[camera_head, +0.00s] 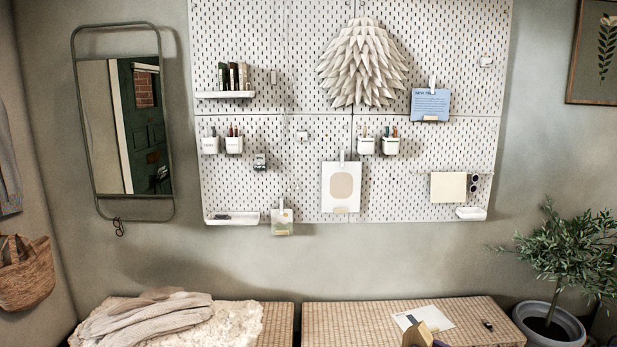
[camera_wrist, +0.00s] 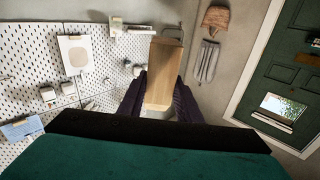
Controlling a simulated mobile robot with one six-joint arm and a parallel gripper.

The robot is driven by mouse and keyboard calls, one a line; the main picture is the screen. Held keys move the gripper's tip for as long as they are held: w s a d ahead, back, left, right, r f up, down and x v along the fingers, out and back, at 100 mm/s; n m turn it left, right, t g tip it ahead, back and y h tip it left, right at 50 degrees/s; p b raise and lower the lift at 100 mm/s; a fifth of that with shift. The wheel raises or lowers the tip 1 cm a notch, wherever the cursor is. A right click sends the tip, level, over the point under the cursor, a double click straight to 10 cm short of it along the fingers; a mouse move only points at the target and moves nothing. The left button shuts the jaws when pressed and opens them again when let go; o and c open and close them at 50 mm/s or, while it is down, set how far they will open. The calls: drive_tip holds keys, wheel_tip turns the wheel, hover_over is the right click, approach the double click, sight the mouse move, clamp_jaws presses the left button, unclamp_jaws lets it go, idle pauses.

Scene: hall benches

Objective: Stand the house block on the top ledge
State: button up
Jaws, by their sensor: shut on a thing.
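The house block, pale wood with a pointed top, shows at the bottom edge of the head view (camera_head: 416,336), partly cut off. In the wrist view the block (camera_wrist: 163,72) stands out between the two dark fingers of my gripper (camera_wrist: 159,95), which is shut on it. The top ledge (camera_head: 207,95) is a white shelf on the upper left of the pegboard, far up and left of the block in the head view. Several dark and pale books stand on its right part; its left part is bare. I cannot make out the ledge in the wrist view.
The pegboard (camera_head: 300,80) also carries a large pale paper-leaf piece (camera_head: 362,62), white cups, cards and a lower tray (camera_head: 231,218). A mirror (camera_head: 125,125) hangs to its left. Two woven benches (camera_head: 345,315) stand below, one with a fleece (camera_head: 235,325). A potted plant (camera_head: 550,320) stands right.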

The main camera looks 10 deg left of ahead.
drive_tip(key=a, duration=0.6)
drive_tip(key=shift+a, duration=0.4)
drive_tip(key=shift+s, duration=0.15)
